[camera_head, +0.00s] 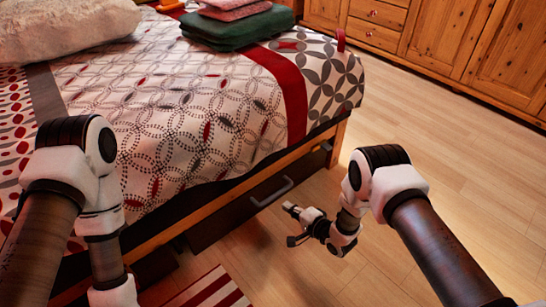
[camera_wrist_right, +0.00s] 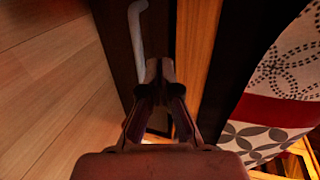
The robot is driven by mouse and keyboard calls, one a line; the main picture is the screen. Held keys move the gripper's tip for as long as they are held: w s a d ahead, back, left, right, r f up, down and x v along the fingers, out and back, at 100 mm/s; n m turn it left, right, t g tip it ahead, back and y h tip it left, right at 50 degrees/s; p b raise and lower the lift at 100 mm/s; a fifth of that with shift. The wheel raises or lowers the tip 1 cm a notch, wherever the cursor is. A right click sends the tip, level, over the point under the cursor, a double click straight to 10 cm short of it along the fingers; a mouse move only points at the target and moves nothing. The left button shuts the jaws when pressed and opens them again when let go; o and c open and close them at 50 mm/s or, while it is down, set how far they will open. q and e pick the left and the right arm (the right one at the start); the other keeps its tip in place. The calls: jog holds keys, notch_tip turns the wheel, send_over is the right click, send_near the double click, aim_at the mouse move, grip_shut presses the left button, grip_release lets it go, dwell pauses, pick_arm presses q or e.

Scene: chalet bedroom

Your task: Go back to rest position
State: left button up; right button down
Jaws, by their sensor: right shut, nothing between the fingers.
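My right arm (camera_head: 436,235) comes in from the right, bent at the elbow and reaching down and left. My right gripper (camera_head: 292,240) is low beside the bed, over the wooden floor. In the right wrist view the gripper's fingers (camera_wrist_right: 160,68) are together with nothing between them. My left arm (camera_head: 45,235) comes in from the left, bent, with its lower part leaving the bottom edge. My left gripper is out of the frame.
A bed (camera_head: 190,130) with a patterned cover fills the left and middle. Its dark drawer front (camera_head: 225,222) has a metal handle (camera_head: 271,192) close to my right gripper. A wooden cabinet (camera_head: 440,45) stands behind. The floor (camera_head: 400,120) between is clear. A striped rug (camera_head: 210,290) lies below.

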notch_tip(320, 180, up, 4)
jog(key=w+d+p, duration=0.1)
jog(key=d+p, duration=0.1)
jog(key=s+d+m+g+h, duration=0.1)
jog(key=s+d+g+h, duration=0.1)
jog(key=s+d+h, duration=0.45)
jog(key=s+d+n+g+h, duration=0.1)
jog(key=s+d+n+g, duration=0.2)
jog(key=s, duration=0.8)
jog(key=s+d+n+g+p, duration=0.15)
jog(key=s+n+g, duration=0.25)
jog(key=s, duration=0.6)
jog(key=s+d+n+g+h, duration=0.1)
jog(key=s+d+n+g, duration=0.25)
jog(key=s, duration=0.75)
notch_tip(320, 180, up, 37)
jog(key=a+p, duration=0.1)
jog(key=p, duration=3.6)
jog(key=shift+w+n+t+p, duration=0.3)
jog(key=shift+n+t+p, duration=0.05)
jog(key=shift+n+p, duration=0.1)
jog(key=shift+r, duration=0.15)
